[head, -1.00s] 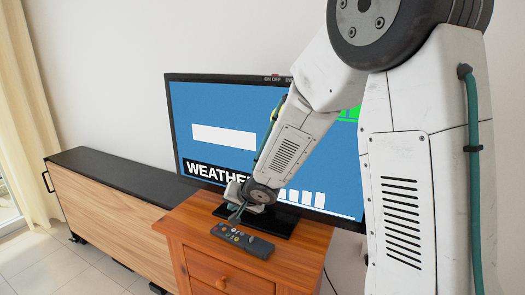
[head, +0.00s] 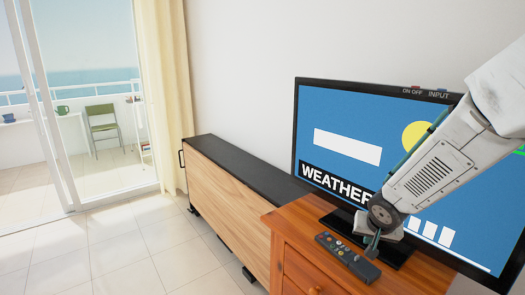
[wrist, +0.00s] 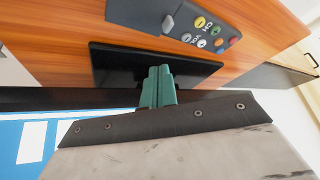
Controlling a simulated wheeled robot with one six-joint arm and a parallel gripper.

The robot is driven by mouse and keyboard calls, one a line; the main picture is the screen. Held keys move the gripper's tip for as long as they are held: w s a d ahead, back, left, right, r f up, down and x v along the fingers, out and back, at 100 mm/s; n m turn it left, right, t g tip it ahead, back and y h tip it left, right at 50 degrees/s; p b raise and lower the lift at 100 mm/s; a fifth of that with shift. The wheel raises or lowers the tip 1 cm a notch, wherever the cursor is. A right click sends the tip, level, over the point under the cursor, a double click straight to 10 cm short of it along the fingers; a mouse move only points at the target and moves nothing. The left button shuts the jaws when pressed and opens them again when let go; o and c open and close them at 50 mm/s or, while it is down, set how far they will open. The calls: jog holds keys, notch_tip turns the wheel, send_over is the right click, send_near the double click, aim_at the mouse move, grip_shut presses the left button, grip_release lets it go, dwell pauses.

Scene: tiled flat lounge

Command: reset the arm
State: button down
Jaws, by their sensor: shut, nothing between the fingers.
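My arm reaches in from the right in the head view, in front of the television. My gripper (head: 372,243) is at its lower end, close to the remote's right end and the television's base. In the wrist view my gripper (wrist: 160,75) shows as two green fingers, closed together with nothing between them, over the black television base. Whether the fingertips touch anything, I cannot tell.
The black remote (head: 347,257) lies on the wooden cabinet (head: 300,225); it also shows in the wrist view (wrist: 190,20). The television (head: 340,130) shows a weather screen. A long low sideboard (head: 230,200) stands left. Tiled floor (head: 130,250) is clear towards the balcony.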

jog(key=s+a+r+n+g, duration=0.1)
jog(key=s+r, duration=0.4)
jog(key=s, duration=0.5)
jog(key=s+a+r+n+g+y, duration=0.1)
jog(key=s+r, duration=0.4)
jog(key=s, duration=0.5)
jog(key=s+a+r+n+g, duration=0.2)
jog(key=s+r, duration=0.4)
jog(key=s, duration=0.5)
jog(key=shift+s+g, duration=0.1)
jog(key=shift+g, duration=0.2)
